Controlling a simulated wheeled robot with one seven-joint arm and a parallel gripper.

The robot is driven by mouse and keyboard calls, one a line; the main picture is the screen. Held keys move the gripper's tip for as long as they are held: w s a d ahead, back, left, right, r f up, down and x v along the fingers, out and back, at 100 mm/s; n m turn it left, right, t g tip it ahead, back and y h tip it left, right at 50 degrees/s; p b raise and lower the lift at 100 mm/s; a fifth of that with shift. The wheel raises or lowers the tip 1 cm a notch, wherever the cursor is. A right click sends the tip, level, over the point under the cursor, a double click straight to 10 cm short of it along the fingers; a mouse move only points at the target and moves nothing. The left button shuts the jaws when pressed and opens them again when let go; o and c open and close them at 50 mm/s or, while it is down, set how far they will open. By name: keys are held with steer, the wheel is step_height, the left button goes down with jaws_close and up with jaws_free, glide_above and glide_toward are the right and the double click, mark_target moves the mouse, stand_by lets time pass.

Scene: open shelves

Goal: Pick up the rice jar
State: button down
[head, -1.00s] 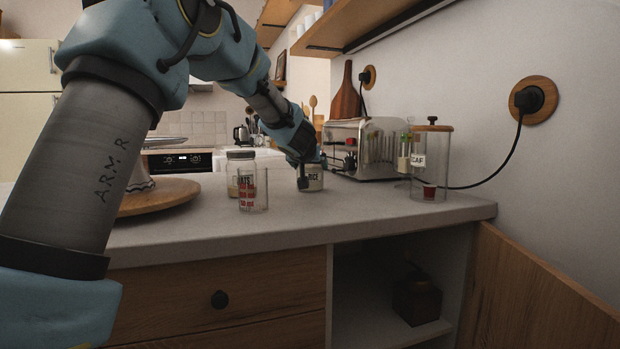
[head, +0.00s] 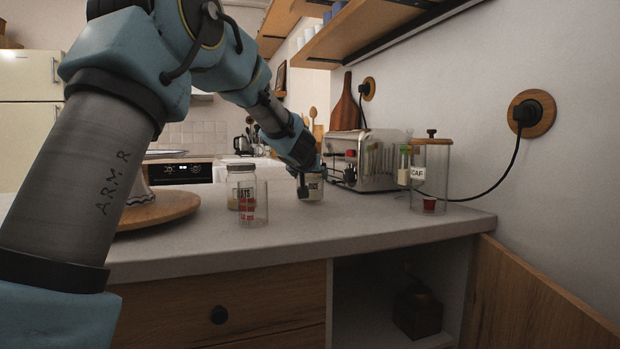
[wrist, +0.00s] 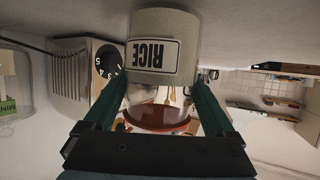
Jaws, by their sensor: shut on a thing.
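The rice jar (head: 313,188) is a pale jar with a dark-edged RICE label, on or just above the counter in front of the toaster; I cannot tell whether it touches the counter. In the wrist view the jar (wrist: 160,68) appears upside down between the fingers, its label facing the camera. My gripper (head: 308,178) reaches it from above and is shut on it, with one finger on each side (wrist: 165,98). The arm and gripper hide the jar's upper part in the head view.
The oats jar (head: 241,180) and a clear glass with red print (head: 253,208) stand left of the rice jar. A chrome toaster (head: 375,160) is close behind at right. A clear decaf canister (head: 443,180) stands farther right. The front counter (head: 340,225) is clear.

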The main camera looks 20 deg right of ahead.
step_height(320, 180, up, 17)
steer(key=p, duration=1.5)
steer(key=shift+r, duration=0.2)
